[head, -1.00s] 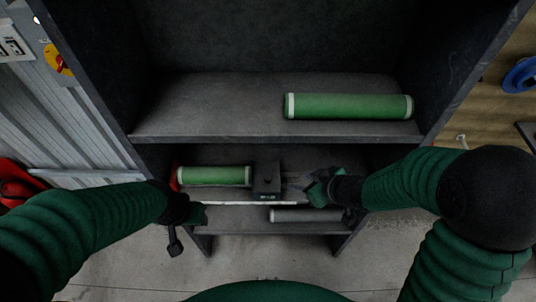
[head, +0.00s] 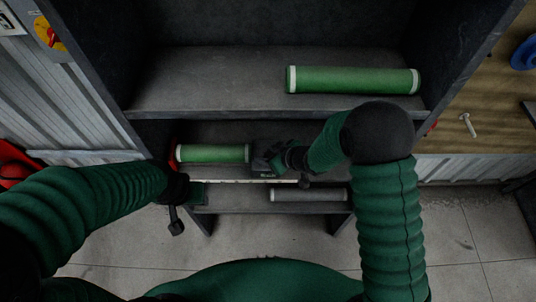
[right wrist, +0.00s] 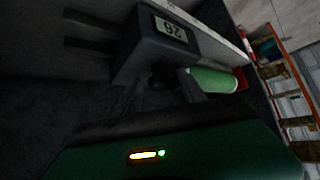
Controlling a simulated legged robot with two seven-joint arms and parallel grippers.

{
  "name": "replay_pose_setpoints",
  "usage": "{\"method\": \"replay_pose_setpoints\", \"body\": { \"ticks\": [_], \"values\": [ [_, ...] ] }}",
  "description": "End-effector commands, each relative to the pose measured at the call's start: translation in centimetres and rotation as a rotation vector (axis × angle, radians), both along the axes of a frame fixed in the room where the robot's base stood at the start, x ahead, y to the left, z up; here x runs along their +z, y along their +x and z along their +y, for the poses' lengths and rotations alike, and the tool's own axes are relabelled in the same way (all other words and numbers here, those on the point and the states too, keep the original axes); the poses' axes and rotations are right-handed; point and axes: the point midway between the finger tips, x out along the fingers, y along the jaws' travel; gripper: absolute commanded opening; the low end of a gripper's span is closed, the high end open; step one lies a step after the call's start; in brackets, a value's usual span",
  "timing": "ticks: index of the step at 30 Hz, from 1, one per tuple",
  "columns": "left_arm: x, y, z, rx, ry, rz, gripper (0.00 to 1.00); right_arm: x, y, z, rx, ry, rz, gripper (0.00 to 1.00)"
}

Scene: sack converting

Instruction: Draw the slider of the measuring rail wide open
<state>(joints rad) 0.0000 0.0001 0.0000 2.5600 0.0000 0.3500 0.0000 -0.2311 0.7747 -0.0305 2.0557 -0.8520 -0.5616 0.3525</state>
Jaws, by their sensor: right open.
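The measuring rail (head: 225,181) is a pale strip along the front edge of the middle shelf. Its slider (head: 260,174) is a dark block near the middle, largely covered by my right gripper in the head view. In the right wrist view the slider (right wrist: 140,48) shows a small display reading 26, beside the pale rail (right wrist: 222,28). My right gripper (head: 276,158) is open, right at the slider's right side; contact cannot be made out. My left gripper (head: 197,192) is at the rail's left end, and its fingers are not clear.
A green roll (head: 212,153) lies on the middle shelf left of the slider. Another green roll (head: 352,80) lies on the upper shelf. A grey roll (head: 308,195) lies on the lower shelf.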

Motion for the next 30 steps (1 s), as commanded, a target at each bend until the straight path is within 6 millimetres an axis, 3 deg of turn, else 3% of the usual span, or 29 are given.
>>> {"method": "replay_pose_setpoints", "body": {
  "ticks": [7,18,30],
  "values": [
    [0.0,0.0,0.0,0.0,0.0,0.0,0.48,-0.11,0.11,0.05,-0.001,-0.001,-0.001,0.48],
    [0.0,0.0,0.0,0.0,0.0,0.0,0.48,-0.1,0.13,0.01,-0.001,0.0,0.0,0.01],
    [0.0,0.0,0.0,0.0,0.0,0.0,0.48,-0.08,0.14,-0.01,-0.002,-0.001,-0.001,0.0]
  ]
}}
